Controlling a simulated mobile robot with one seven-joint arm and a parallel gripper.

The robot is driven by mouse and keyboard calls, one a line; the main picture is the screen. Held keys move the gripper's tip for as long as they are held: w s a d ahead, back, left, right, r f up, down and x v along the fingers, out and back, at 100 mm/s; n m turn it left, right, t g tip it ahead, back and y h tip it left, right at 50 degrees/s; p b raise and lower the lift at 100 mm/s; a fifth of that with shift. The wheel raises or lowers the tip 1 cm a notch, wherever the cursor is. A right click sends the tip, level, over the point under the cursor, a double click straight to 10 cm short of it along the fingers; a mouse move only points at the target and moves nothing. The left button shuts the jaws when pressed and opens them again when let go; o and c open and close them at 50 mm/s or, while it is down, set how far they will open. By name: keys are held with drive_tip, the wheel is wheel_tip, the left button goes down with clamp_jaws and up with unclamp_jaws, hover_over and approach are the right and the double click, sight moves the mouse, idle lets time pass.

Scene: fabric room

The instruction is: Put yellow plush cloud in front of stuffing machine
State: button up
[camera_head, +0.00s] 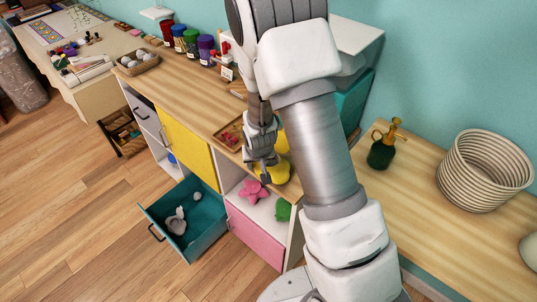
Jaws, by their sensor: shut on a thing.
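My gripper (264,173) points down at the front edge of the wooden counter, in the middle of the view. It is shut on the yellow plush cloud (280,172), which is partly hidden behind my gripper and arm. A large teal and white machine (358,40) stands behind my arm at the back of the counter. It may be the stuffing machine, but my arm hides much of it.
Below the counter (172,82), an open teal drawer (188,222) holds a grey plush. A pink star plush (254,191) and a green plush (283,210) lie in an open compartment. A wooden tray (230,133) is left of my gripper. A green spray bottle (383,148) and a woven basket (484,170) stand right.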

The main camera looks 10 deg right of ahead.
sight(271, 163)
drive_tip(key=w+d, duration=0.1)
drive_tip(key=d, duration=0.1)
drive_tip(key=w+d, duration=0.2)
drive_tip(key=shift+f+p, duration=0.3)
drive_tip(key=o, duration=1)
drive_tip(key=shift+f, duration=0.1)
